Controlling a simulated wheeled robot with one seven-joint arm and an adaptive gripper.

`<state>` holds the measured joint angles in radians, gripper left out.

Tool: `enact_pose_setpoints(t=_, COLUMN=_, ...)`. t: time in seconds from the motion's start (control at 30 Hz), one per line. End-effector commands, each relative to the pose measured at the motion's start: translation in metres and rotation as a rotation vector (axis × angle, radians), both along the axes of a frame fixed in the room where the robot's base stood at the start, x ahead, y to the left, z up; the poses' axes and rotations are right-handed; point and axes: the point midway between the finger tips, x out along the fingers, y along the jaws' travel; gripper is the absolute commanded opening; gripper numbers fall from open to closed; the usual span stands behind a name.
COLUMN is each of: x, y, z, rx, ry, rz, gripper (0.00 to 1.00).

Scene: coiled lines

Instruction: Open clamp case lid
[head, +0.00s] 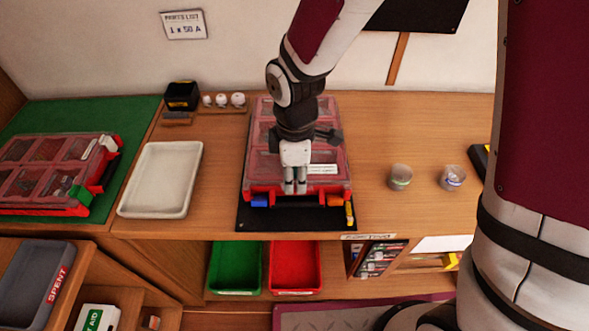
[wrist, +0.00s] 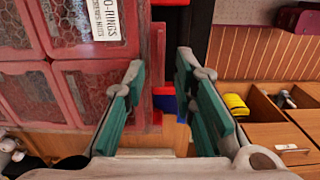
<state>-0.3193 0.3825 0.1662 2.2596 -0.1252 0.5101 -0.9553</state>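A red case with a clear compartmented lid (head: 262,130) lies on a black mat (head: 290,222), its lid down. Its front edge carries a blue latch (head: 260,201) at left and an orange latch (head: 335,200) at right. In the wrist view its lid (wrist: 80,95) bears a white label starting "O-RINGS". A second red case (head: 45,170) lies shut at the left; I cannot tell which is the clamp case. My gripper (head: 295,189) hangs over the first case's front edge, between its latches. In the wrist view my gripper (wrist: 162,75) has its fingers apart, with nothing held.
A white tray (head: 160,180) stands left of the first case. Two small clear jars stand at the right, the nearer one (head: 400,178) close to the case. Green (head: 235,268) and red (head: 294,268) bins sit below the counter edge. Counter behind the jars is clear.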

Motion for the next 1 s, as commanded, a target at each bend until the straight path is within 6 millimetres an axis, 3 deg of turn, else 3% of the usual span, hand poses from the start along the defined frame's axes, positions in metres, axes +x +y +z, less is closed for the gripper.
enact_pose_setpoints(t=0.17, x=-0.0005, y=0.0002, z=-0.0106, rx=0.0, ry=0.001, rz=0.001, gripper=0.25)
enact_pose_setpoints(t=0.43, x=-0.0002, y=0.0002, z=-0.0115, rx=0.001, ry=-0.001, rz=0.0, gripper=0.25)
enact_pose_setpoints(t=0.57, x=-0.0002, y=0.0002, z=-0.0114, rx=0.0, ry=-0.001, rz=0.0, gripper=0.0)
enact_pose_setpoints(t=1.0, x=0.001, y=-0.0005, z=-0.0042, rx=0.002, ry=0.016, rz=-0.004, gripper=0.0)
